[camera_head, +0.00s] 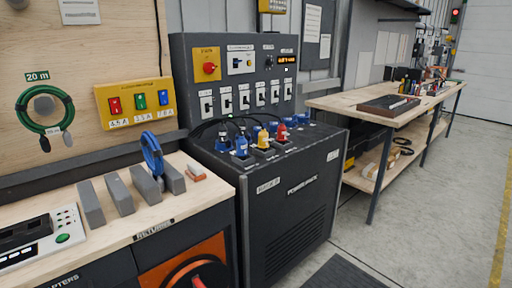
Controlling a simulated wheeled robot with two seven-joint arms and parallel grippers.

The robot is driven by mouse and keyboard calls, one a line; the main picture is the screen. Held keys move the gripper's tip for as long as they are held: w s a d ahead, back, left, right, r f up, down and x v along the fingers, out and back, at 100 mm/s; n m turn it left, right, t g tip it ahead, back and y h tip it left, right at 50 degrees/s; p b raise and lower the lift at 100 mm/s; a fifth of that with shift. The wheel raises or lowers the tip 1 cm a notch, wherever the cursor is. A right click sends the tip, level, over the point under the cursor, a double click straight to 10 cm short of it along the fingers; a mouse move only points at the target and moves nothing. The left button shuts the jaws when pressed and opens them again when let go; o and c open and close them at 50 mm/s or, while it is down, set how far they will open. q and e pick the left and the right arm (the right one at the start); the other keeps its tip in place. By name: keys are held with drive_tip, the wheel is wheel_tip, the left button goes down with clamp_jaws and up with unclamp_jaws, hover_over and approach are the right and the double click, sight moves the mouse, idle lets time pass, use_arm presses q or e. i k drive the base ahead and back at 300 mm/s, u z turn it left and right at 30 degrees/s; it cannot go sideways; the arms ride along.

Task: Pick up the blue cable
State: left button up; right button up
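The blue cable (151,150) is a coiled loop standing upright on the wooden bench at the left. Its lower part sits between two grey upright dividers (146,184), which partly hide it. Neither of my grippers shows in the head view, and nothing is seen touching the cable.
A green cable (44,112) hangs on the wooden wall panel under a "20 m" label. A dark power cabinet (292,205) with blue, yellow and red plugs stands right of the bench (110,232). A reddish block (196,172) lies by the dividers. Open floor (440,215) lies at the right.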

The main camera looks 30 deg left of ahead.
sight(156, 169)
drive_tip(key=u, duration=1.15)
drive_tip(key=i, duration=0.95)
drive_tip(key=u, duration=0.95)
